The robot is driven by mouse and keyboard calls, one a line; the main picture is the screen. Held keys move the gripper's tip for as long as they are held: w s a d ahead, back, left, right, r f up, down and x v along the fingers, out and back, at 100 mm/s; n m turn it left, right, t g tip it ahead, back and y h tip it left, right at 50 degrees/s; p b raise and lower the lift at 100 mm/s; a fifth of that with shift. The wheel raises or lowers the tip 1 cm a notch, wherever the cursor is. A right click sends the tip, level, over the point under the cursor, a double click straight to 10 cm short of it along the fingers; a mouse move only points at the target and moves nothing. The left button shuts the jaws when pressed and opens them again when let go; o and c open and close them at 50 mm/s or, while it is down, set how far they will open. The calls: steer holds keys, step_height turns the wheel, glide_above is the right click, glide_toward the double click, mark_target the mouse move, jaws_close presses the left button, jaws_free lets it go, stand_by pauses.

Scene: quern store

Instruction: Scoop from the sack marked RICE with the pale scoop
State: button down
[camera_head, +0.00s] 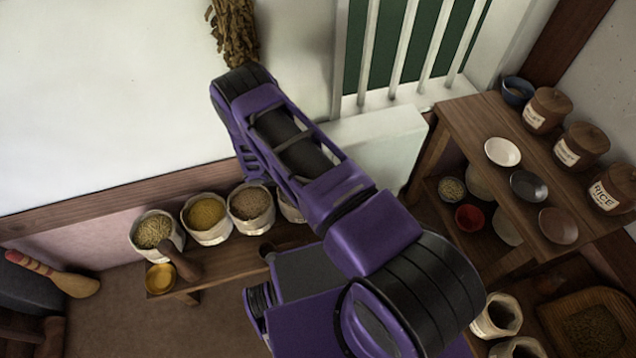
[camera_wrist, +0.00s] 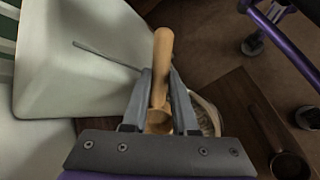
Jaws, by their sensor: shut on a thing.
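The pale wooden scoop (camera_wrist: 163,48) is between the fingers of my gripper (camera_wrist: 160,92) in the wrist view, its handle upright in the picture and its rounded end low between the fingers. My gripper is shut on it. A pale sack (camera_wrist: 210,112) shows partly behind the right finger. In the head view, open sacks stand in a row on the low bench: one with greenish grain (camera_head: 154,232), one with yellow grain (camera_head: 206,214), one with brownish grain (camera_head: 250,203), and one (camera_head: 290,210) mostly hidden by my arm. I cannot read RICE on any sack. My gripper is hidden there.
A dark wooden scoop (camera_wrist: 283,152) lies on the bench (camera_head: 215,268). A small yellow bowl (camera_head: 160,278) sits at the bench's left end. A lidded jar marked RICE (camera_head: 611,188) and several bowls stand on the right shelf (camera_head: 480,120). A white block (camera_wrist: 75,60) rises beside my gripper.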

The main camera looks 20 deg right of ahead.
step_height(320, 180, down, 5)
steer(key=shift+r+b, duration=0.15)
steer(key=shift+b, duration=0.95)
steer(key=shift+s+a+f, duration=0.1)
steer(key=shift+a+f, duration=0.1)
steer(key=shift+a, duration=1.55)
